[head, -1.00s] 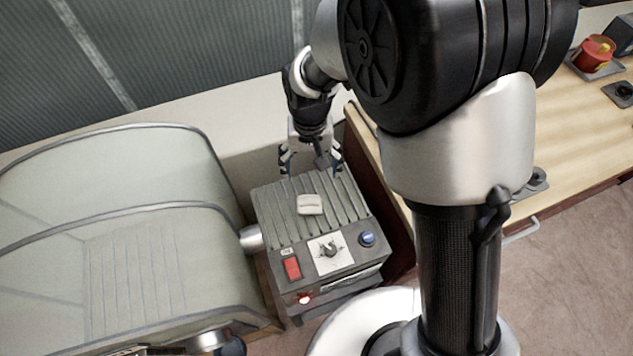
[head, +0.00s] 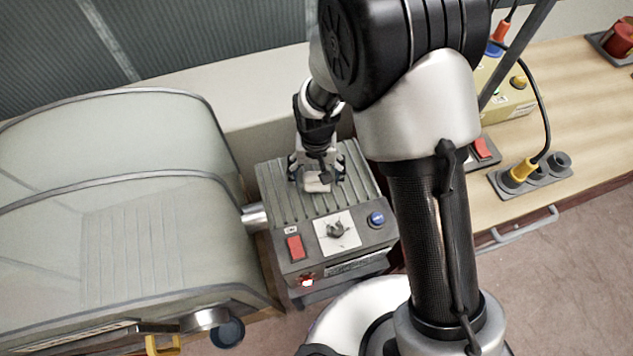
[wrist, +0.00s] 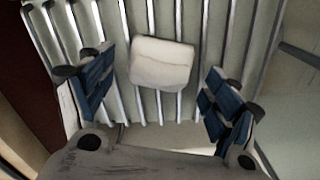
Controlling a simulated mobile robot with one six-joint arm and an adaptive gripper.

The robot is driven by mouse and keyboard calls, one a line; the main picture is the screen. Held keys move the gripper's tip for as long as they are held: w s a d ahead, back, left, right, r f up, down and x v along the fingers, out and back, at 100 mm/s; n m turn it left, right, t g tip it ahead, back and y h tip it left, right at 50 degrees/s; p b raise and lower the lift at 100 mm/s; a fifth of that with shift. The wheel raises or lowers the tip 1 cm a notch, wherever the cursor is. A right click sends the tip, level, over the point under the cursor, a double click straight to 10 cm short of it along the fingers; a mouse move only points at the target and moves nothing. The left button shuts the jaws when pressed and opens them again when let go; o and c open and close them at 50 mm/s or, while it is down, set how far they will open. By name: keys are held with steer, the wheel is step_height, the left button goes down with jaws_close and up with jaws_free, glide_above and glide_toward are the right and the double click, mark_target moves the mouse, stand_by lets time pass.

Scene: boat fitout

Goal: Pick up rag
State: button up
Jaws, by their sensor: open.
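The rag (head: 318,183) is a small, pale, folded block lying on the ribbed top of a grey machine box (head: 271,191). In the wrist view the rag (wrist: 161,65) lies flat across the ribs, between and slightly beyond the fingers. My gripper (head: 316,176) is above the box, pointing down at the rag. In the wrist view my gripper (wrist: 155,95) is open, with a blue-padded finger on each side and a gap between each finger and the rag. Part of the rag is hidden by my gripper in the head view.
The box front carries a red switch (head: 295,247), a dial (head: 337,230) and a blue button (head: 376,218). A large pale rounded housing (head: 100,190) stands close on the left. A wooden bench (head: 560,90) with plugs and a yellow-green box (head: 507,92) is on the right.

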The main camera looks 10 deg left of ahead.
steer(key=shift+f, duration=0.55)
steer(key=shift+r, duration=0.1)
steer(key=shift+c, duration=0.3)
steer(key=c, duration=0.8)
steer(key=shift+c, duration=0.2)
